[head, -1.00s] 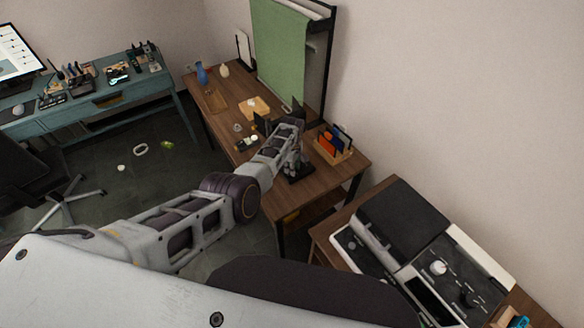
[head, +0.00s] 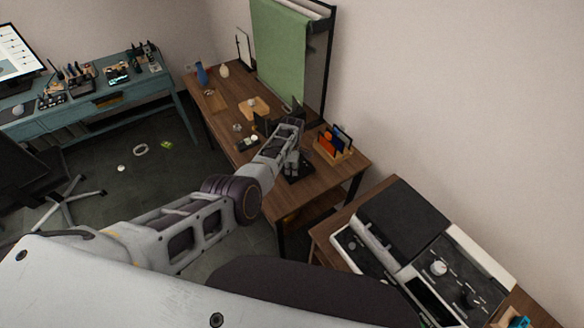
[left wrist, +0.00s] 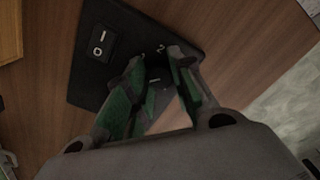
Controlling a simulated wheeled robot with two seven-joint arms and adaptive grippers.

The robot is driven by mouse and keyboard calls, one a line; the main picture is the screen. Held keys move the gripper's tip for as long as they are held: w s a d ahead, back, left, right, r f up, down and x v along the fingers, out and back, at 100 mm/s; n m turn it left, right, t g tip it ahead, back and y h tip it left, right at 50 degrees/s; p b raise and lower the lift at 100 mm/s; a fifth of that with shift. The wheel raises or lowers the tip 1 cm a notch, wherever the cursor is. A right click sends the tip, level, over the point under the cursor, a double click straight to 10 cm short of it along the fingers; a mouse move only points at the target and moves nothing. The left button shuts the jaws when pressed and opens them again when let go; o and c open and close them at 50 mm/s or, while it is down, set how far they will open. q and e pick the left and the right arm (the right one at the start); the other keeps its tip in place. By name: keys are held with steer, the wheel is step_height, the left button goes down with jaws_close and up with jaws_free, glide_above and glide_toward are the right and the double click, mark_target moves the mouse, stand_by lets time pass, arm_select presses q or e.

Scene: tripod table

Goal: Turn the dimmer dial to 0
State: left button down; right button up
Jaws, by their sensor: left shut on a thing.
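A black control panel (head: 306,175) lies on the near part of the wooden table; it also shows in the left wrist view (left wrist: 84,85). The panel carries a rocker switch marked I and O (left wrist: 98,43) and, beside it, the dimmer dial (left wrist: 155,74), with a "2" printed near it. My left gripper (left wrist: 158,64) has its green-padded fingers on either side of the dial and is shut on it. In the head view my left gripper (head: 292,167) points down at the panel. The fingers hide much of the dial, so I cannot read its setting. My right gripper is not in view.
A wooden holder with coloured upright items (head: 333,146) stands right of my left gripper. A wooden block (head: 253,107), a blue vase (head: 201,74) and a green hanging sheet (head: 279,50) are farther back. A machine (head: 405,220) sits on the nearer table at right.

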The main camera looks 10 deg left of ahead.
arm_select(q)
steer(key=c, duration=1.2)
jaws_free()
steer(key=shift+r, duration=0.25)
steer(key=shift+r, duration=5.75)
